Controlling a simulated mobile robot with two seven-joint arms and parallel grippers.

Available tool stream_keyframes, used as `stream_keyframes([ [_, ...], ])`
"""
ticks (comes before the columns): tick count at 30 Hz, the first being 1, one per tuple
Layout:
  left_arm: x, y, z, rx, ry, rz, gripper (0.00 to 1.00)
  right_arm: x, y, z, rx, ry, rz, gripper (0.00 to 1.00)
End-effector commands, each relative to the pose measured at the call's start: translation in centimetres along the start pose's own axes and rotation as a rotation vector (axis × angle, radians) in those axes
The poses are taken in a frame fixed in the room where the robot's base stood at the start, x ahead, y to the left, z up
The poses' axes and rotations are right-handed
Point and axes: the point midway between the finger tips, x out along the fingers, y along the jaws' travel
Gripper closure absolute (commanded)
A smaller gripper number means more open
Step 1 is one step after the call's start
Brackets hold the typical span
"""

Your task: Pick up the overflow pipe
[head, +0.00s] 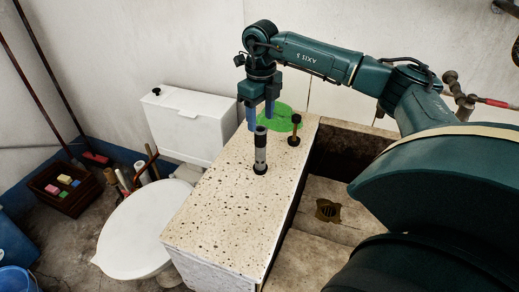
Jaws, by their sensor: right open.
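The overflow pipe (260,152), a grey tube with a dark upper end and dark foot, stands upright on the speckled stone top (215,205). My right gripper (260,122) points down from above with its blue fingers apart. The fingertips are at about the height of the pipe's top in the picture, and the pipe's upper end shows just below and between them. I cannot tell whether they touch the pipe. The right gripper holds nothing that I can see. My left gripper is not in view.
A small dark-and-brass upright piece (295,130) stands right of the pipe, by a flat green round thing (284,115). The trough basin with a brass drain (327,209) lies to the right. A white toilet (145,228) stands left. The stone top's front is clear.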

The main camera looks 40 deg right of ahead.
Motion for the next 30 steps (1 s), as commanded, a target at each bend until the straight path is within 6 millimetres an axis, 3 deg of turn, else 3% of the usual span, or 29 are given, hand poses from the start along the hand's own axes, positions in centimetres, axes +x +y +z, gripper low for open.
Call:
stream_keyframes([
  [3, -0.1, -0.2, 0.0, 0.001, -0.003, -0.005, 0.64, 2.1, 0.0, 0.0, 0.000, 0.002, 0.000, 0.47],
  [11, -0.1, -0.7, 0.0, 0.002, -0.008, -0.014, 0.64, 4.2, 0.0, 0.1, -0.001, 0.000, 0.002, 0.47],
  [21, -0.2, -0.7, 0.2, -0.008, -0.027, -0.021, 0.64, 8.6, -0.2, 0.6, -0.003, -0.001, 0.003, 0.47],
  [30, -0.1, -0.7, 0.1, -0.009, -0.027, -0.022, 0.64, 9.0, -0.2, 0.6, -0.003, -0.002, 0.003, 0.49],
])
